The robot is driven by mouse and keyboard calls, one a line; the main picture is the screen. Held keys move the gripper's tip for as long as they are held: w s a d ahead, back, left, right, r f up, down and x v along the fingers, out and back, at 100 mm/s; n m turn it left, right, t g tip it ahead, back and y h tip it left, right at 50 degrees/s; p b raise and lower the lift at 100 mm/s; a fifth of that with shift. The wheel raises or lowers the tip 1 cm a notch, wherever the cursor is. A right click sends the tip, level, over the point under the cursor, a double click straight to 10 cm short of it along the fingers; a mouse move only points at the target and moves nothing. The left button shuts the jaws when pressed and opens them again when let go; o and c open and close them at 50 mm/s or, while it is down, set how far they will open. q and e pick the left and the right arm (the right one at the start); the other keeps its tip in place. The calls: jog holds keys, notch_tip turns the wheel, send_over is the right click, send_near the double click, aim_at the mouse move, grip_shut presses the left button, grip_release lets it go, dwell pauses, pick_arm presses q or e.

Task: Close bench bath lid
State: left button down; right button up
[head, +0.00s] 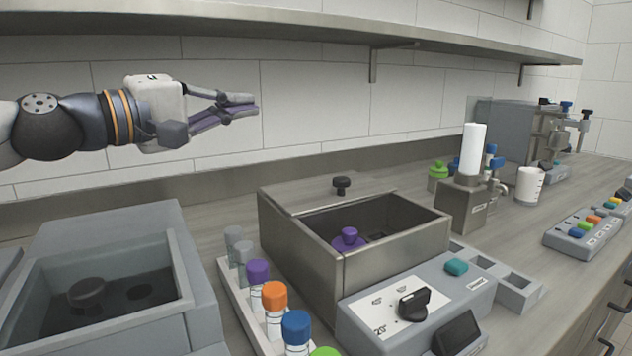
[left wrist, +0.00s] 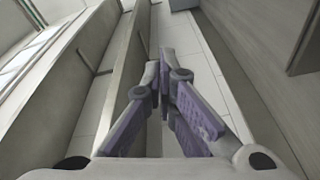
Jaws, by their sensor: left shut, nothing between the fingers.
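The bench bath (head: 400,256) is a metal box in the middle of the counter in the head view. Its lid (head: 310,195) is a flat metal plate with a black knob (head: 341,185), lying toward the back. The front part of the bath is open, and a purple-capped item (head: 348,238) shows inside. My left gripper (head: 256,104) is up in the air in front of the tiled wall, above and to the left of the lid, apart from it. It is shut and empty; its fingers also show in the left wrist view (left wrist: 167,55). My right gripper is out of view.
A rack (head: 233,290) of tubes with coloured caps stands left of the bath. A grey open basin (head: 192,290) is at far left. A control box (head: 385,322) with a black knob sits in front. A shelf (head: 300,37) runs above.

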pick_arm(q)
jog(key=b, duration=0.4)
send_near(312, 193)
jog(key=w+a+r, duration=0.2)
jog(key=a+r, duration=0.1)
jog(key=r, duration=0.2)
jog(key=shift+n+g+y, duration=0.3)
jog(key=x, duration=1)
jog(key=shift+w+a, duration=0.1)
jog(key=shift+s+d+p, duration=0.2)
jog(key=shift+s+d, duration=0.2)
jog(key=shift+d, duration=0.2)
jog(key=shift+s+d+p, duration=0.2)
jog(key=shift+s+d, duration=0.15)
jog(key=shift+d, duration=0.2)
jog(key=shift+s+d+f, duration=0.1)
jog(key=shift+s+d, duration=0.1)
jog(key=shift+d, duration=0.1)
jog(key=shift+d+f, duration=0.2)
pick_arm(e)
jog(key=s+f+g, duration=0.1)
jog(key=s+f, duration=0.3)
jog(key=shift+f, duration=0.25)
pick_arm(q)
jog(key=shift+s, duration=0.1)
